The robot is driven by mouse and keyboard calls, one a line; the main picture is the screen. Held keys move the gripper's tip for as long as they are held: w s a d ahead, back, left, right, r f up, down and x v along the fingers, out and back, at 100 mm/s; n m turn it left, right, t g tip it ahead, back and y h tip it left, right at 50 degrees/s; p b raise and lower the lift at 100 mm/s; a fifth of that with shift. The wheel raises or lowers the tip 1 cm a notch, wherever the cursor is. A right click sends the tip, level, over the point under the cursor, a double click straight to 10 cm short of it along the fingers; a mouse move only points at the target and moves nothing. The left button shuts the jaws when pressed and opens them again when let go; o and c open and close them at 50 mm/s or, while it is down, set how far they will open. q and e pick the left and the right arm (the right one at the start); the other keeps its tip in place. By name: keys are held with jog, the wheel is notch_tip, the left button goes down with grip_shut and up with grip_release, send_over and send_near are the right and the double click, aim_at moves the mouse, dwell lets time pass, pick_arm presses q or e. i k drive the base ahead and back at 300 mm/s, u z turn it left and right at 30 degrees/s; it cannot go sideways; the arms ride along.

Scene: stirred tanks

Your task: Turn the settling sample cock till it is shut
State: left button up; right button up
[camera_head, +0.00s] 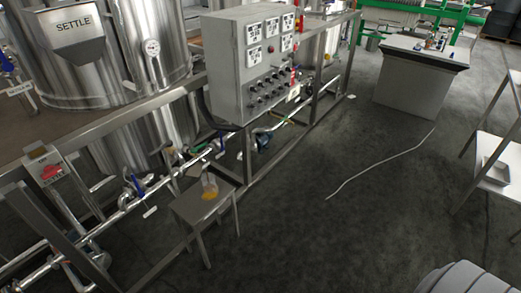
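The settling tank (158,25) is a tall steel vessel at the upper left, behind a hopper-shaped steel box (72,38) lettered "SETTLE". Steel pipework (112,218) runs low along the frame in front of it. A small fitting (205,162) sits on this pipe just above a clear beaker; it looks like the sample cock, but it is too small to tell its handle position. The beaker (209,187) holds a little yellow-orange liquid and stands upright on a small steel stand (188,207). Neither of my grippers is in view.
A grey control cabinet (226,68) with dials overhangs the pipe. A blue-handled valve (136,186) and a red-marked tag box (48,170) are left of the stand. A grey bench (415,85) stands at the back right. A pale hose (380,165) lies on otherwise open floor.

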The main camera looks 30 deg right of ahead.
aim_at(201, 146)
jog(key=z, duration=0.75)
jog(key=i, duration=1.45)
jog(key=u, duration=0.5)
